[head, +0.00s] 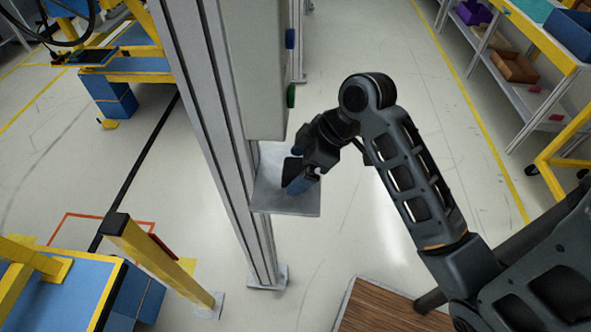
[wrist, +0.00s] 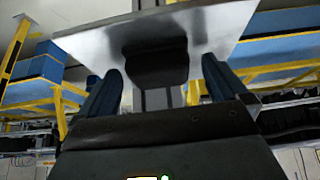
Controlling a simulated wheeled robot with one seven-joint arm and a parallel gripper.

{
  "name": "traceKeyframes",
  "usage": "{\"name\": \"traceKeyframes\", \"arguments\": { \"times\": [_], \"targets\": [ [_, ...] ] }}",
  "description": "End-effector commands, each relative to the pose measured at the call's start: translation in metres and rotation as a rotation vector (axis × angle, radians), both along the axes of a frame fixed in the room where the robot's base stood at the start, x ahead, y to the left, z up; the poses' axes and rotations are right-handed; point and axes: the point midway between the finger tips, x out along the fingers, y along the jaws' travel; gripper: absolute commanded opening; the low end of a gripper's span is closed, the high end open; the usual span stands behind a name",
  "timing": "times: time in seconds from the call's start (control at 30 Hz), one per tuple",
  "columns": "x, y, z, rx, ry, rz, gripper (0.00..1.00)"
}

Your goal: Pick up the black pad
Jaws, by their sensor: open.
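The black pad (wrist: 155,62) shows in the wrist view as a dark, rounded block against the grey metal plate (wrist: 215,22). The plate (head: 292,204) juts out from an upright metal post in the head view. My gripper (head: 298,181) is at the plate there, its fingers over its right part. In the wrist view my gripper (wrist: 160,66) is open, with one blue finger to each side of the pad and visible gaps between.
The tall metal post (head: 215,120) stands left of my gripper, with a pale box (head: 255,70) on it above the plate. A yellow barrier (head: 160,262) is at lower left. Shelves with bins (head: 515,66) stand at upper right. Floor right of the plate is open.

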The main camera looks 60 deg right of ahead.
Motion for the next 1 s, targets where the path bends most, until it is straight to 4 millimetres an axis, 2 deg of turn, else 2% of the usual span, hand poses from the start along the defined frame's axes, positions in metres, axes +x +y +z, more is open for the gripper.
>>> {"name": "traceKeyframes", "arguments": {
  "times": [0.17, 0.73, 1.0],
  "targets": [
    [-0.0001, 0.0, 0.0002, 0.0, 0.0, 0.0, 0.98],
    [-0.0002, -0.0002, 0.0004, 0.0, 0.0, -0.001, 0.45],
    [0.0002, 0.0, 0.0016, 0.0, 0.0, -0.001, 0.44]
  ]
}}
